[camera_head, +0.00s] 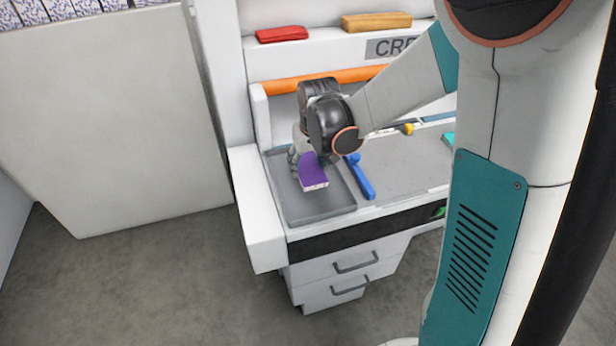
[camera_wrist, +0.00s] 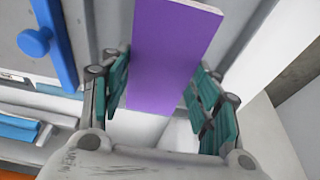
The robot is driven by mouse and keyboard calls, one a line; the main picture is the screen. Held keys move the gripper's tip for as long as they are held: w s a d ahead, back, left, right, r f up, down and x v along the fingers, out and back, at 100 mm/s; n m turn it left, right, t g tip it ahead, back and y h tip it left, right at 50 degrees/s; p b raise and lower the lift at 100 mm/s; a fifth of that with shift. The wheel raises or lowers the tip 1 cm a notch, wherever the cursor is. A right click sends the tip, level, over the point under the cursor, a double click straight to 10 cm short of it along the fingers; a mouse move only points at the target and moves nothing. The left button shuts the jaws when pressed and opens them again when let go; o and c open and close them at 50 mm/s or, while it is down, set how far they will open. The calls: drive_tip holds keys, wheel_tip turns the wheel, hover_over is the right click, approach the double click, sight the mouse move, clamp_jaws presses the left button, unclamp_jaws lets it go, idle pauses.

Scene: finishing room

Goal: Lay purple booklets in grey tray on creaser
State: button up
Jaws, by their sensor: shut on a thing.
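A purple booklet (camera_head: 313,174) is over the grey tray (camera_head: 322,211) on the creaser's bed. In the wrist view the purple booklet (camera_wrist: 172,55) stands between the teal finger pads of my gripper (camera_wrist: 160,100), which is shut on it. In the head view my gripper (camera_head: 301,160) is partly hidden by my own wrist. The booklet is within the tray's outline; I cannot tell whether its lower edge touches the tray floor. No other purple booklet shows in the tray's visible part.
A red item (camera_head: 282,34) and a tan item (camera_head: 376,22) lie on the creaser's top ledge. An orange roller (camera_head: 318,80) crosses the back. Patterned stacks (camera_head: 60,10) stand at far left.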

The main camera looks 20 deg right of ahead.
sight(309, 169)
drive_tip(key=shift+f+b, duration=0.65)
drive_tip(key=shift+f, duration=1.55)
drive_tip(key=shift+f, duration=0.15)
drive_tip(key=o, duration=1.2)
